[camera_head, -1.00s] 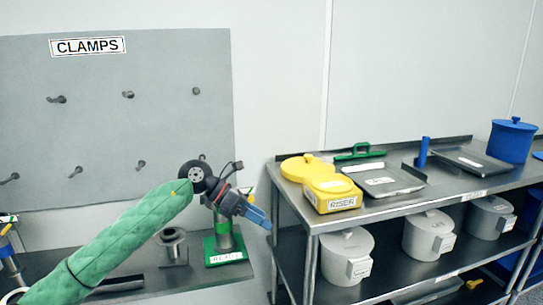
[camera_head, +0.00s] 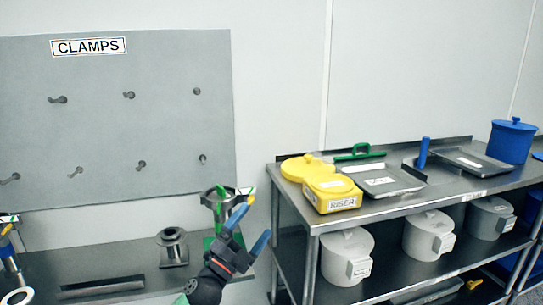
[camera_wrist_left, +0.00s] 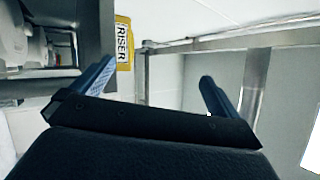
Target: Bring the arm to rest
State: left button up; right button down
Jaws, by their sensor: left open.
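My left gripper (camera_head: 249,229) is low in the head view, in front of the left bench and the green-based stand. Its blue fingers are spread apart with nothing between them. In the left wrist view the two blue fingers of my left gripper (camera_wrist_left: 155,90) also stand wide apart and empty. My green-sleeved arm is almost wholly below the head view's bottom edge.
A left bench (camera_head: 60,268) holds a metal flanged piece (camera_head: 172,245) and a green-based stand with a metal funnel (camera_head: 222,197). A steel shelf table at right holds a yellow riser (camera_head: 332,193), trays and a blue pot (camera_head: 511,141). Grey pots stand below.

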pick_arm(q)
jog(key=s+a+f+n+g+y, duration=0.1)
jog(key=s+a+f+n+y, duration=0.25)
jog(key=f+n+y, duration=0.35)
jog(key=s+a+f+n+g+y, duration=0.1)
jog(key=s+a+f+n+y, duration=0.25)
jog(key=a+f+n, duration=0.35)
jog(key=s+a+f+n+g+y, duration=0.1)
jog(key=s+a+f+n+y, duration=0.15)
jog(key=f+n+y, duration=0.5)
jog(key=s+a+f+n+g+h, duration=0.1)
jog(key=s+f+g, duration=0.4)
jog(key=s, duration=0.4)
jog(key=s+a+f+g, duration=0.25)
jog(key=s+f, duration=0.35)
jog(key=s, duration=0.3)
jog(key=s+f+n+g+h, duration=0.1)
jog(key=s+f+g, duration=0.3)
jog(key=s+f, duration=0.3)
jog(key=s+d+f+g, duration=0.1)
jog(key=d+f, duration=0.1)
jog(key=f, duration=1.1)
jog(key=s+d+f+g, duration=0.1)
jog(key=s+d+f, duration=0.1)
jog(key=f, duration=1.1)
jog(key=shift+s+d, duration=0.25)
jog(key=shift+d, duration=0.15)
